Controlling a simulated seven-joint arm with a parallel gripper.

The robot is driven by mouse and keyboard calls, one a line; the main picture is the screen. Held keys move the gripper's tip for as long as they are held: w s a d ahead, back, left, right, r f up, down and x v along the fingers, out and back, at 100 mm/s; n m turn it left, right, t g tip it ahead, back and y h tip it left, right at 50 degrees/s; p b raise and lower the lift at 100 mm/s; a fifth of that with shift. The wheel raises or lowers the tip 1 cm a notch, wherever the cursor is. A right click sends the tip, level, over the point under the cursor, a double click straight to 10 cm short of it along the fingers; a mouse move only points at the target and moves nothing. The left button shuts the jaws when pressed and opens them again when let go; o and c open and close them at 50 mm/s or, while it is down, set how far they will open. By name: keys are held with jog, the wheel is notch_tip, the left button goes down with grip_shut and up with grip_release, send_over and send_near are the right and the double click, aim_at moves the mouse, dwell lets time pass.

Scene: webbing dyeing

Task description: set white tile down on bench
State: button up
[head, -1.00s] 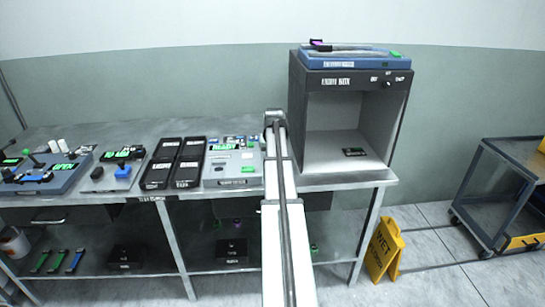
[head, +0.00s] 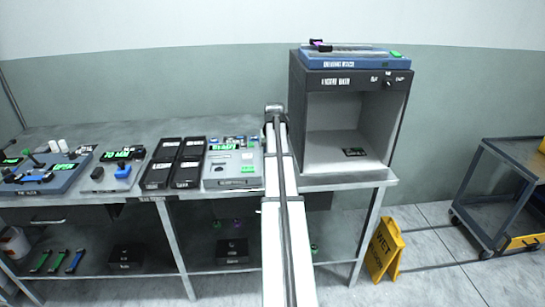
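My white arm runs up the middle of the head view, from the bottom edge to the bench (head: 95,132). Its dark far end, my gripper (head: 275,112), is over the bench between the grey READY instrument (head: 220,180) and the dark viewing cabinet (head: 296,120). The fingers cannot be made out, so I cannot tell whether they are open or shut or hold anything. I cannot pick out the white tile with certainty; it may be hidden behind my arm or the gripper's end.
Black lidded boxes (head: 158,175) stand left of the instrument, with a blue-handled device (head: 97,180) and a blue station (head: 50,184) further left. The open cabinet holds a small dark item (head: 354,152). A yellow wet-floor sign (head: 384,250) and a cart (head: 482,190) are right. The back bench strip is mostly clear.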

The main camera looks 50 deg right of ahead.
jog(key=v, duration=0.9)
jog(key=shift+r, duration=0.3)
jog(key=shift+s+a, duration=0.1)
